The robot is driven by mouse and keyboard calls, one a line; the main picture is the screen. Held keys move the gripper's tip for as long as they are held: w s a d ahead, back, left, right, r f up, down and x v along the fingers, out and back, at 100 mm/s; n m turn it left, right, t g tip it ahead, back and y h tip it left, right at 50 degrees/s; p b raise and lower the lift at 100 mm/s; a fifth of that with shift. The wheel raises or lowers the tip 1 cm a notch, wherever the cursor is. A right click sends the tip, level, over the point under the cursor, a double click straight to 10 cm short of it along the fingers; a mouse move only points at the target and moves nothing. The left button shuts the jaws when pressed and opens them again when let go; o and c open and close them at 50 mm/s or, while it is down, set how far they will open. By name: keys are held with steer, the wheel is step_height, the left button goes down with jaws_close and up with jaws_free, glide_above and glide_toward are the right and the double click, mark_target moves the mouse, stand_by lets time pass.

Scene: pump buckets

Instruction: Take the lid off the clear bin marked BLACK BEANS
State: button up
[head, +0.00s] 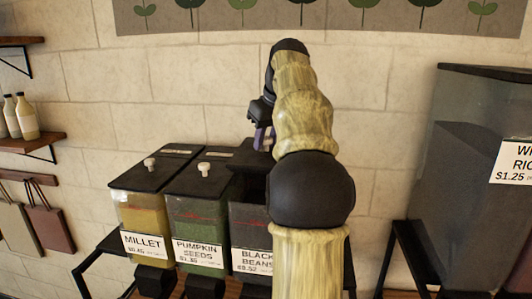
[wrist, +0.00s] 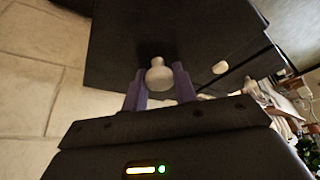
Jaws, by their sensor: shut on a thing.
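The clear bin marked BLACK BEANS (head: 250,225) stands at the right end of a row of bins in the head view, its right side hidden by my arm. Its dark lid (head: 243,155) appears raised above the bin and higher than the neighbouring lids. My gripper (head: 263,138) is above the bin, mostly behind my arm. In the wrist view, the purple fingers of my gripper (wrist: 160,85) are shut on the pale knob (wrist: 159,72) of the dark lid (wrist: 120,45). The bin's opening is mostly hidden.
The PUMPKIN SEEDS bin (head: 198,222) and MILLET bin (head: 142,215) stand close on the left, each with a knobbed lid. A large rice bin (head: 450,170) stands at the right. The stone wall (head: 190,100) is close behind. Shelves with bottles (head: 26,115) are at far left.

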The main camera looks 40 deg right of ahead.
steer(key=shift+w+a+r, duration=0.1)
steer(key=shift+w+r, duration=0.15)
steer(key=shift+r, duration=0.55)
steer(key=shift+s, duration=0.15)
steer(key=shift+r, duration=0.1)
steer(key=shift+r+p, duration=2.65)
steer(key=shift+p, duration=0.4)
steer(key=shift+w, duration=0.2)
